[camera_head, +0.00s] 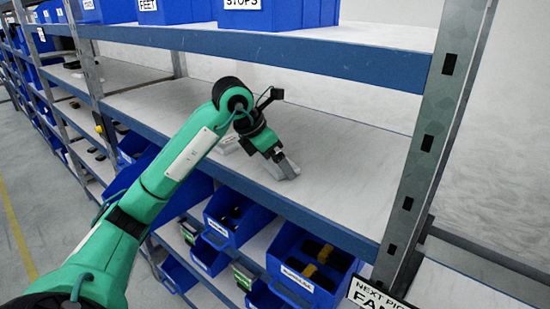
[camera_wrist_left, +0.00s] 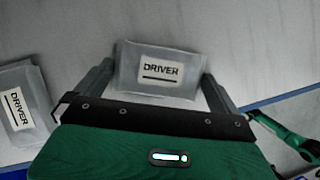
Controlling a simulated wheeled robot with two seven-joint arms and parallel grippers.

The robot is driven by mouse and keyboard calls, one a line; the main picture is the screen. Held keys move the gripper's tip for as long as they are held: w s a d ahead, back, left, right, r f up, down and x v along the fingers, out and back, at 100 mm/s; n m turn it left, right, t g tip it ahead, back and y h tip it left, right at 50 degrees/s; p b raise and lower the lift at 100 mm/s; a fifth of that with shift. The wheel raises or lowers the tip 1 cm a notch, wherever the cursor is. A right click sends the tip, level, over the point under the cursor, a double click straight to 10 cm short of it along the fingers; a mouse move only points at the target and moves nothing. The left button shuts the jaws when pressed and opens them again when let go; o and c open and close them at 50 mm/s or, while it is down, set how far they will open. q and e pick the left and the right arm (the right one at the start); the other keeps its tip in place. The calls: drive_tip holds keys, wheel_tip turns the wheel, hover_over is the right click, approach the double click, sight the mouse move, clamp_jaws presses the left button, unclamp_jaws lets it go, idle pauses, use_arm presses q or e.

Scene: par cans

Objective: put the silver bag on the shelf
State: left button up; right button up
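A silver bag (camera_wrist_left: 128,62) with a DRIVER label is between the two fingers of my left gripper (camera_wrist_left: 158,82) in the left wrist view. The fingers meet its two sides, and it lies square with the gripper, low at the shelf surface. In the head view my left gripper (camera_head: 278,160) points down over the middle shelf (camera_head: 335,160), a little behind its blue front edge. A second silver bag (camera_wrist_left: 36,88) with the same label lies to the left in the wrist view. It shows pale behind my arm in the head view (camera_head: 228,143). My right gripper is not in view.
Blue bins (camera_head: 280,14) stand on the upper shelf above. More blue bins (camera_head: 309,268) with dark items fill the lower level. A metal post (camera_head: 436,135) stands at the right. The middle shelf is bare to the right of my gripper.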

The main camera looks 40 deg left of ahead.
use_arm(q)
drive_tip(key=shift+r, duration=0.1)
drive_tip(key=shift+r, duration=0.15)
drive_tip(key=b+v, duration=0.2)
drive_tip(key=v, duration=0.3)
drive_tip(key=shift+s+r, duration=0.2)
drive_tip(key=shift+v, duration=0.9)
drive_tip(key=shift+w, duration=0.1)
